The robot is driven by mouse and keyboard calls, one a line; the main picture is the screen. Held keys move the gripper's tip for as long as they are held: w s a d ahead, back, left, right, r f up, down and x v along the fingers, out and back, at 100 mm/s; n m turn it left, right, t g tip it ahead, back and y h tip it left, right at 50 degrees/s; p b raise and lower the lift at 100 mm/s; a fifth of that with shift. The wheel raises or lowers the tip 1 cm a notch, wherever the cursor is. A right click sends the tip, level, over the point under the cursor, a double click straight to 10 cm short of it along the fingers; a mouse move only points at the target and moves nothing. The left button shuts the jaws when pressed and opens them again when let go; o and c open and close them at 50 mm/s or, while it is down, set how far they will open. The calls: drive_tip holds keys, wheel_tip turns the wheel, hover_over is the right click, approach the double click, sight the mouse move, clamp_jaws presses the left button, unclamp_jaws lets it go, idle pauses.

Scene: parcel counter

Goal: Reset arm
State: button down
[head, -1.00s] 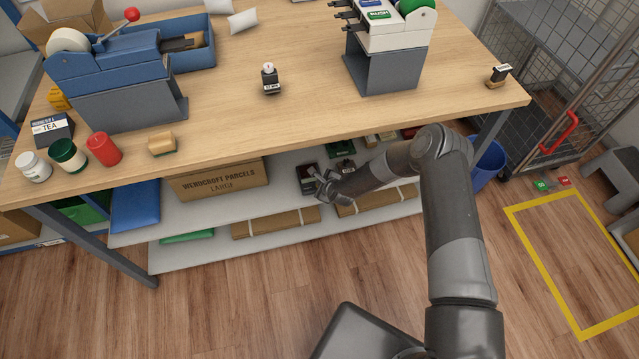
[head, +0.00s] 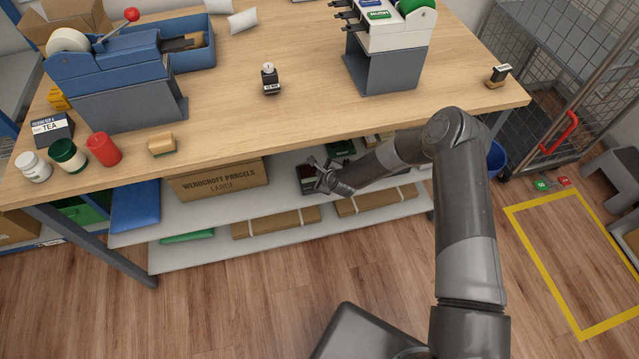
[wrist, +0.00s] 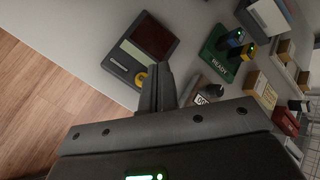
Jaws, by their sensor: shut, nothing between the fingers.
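My gripper (head: 321,172) is in front of the shelf under the counter, at the end of my bent arm. In the wrist view my gripper (wrist: 165,90) has its fingers together, with nothing held between them. Beyond the fingers, on the shelf, lies a dark box-like item with a dark red top (wrist: 152,38), apart from or just behind the fingertips; I cannot tell which. A green tray marked READY (wrist: 222,48) with small upright items is to its right. My arm hides part of the shelf in the head view.
The counter top (head: 310,100) overhangs the shelf. A cardboard box (head: 220,180) is left of my gripper on the shelf (head: 285,190). Long brown parcels (head: 275,222) lie on the lower shelf. A blue bin (head: 495,160) and a wire cage (head: 545,120) are at right.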

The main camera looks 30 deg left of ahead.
drive_tip(key=shift+r, duration=0.55)
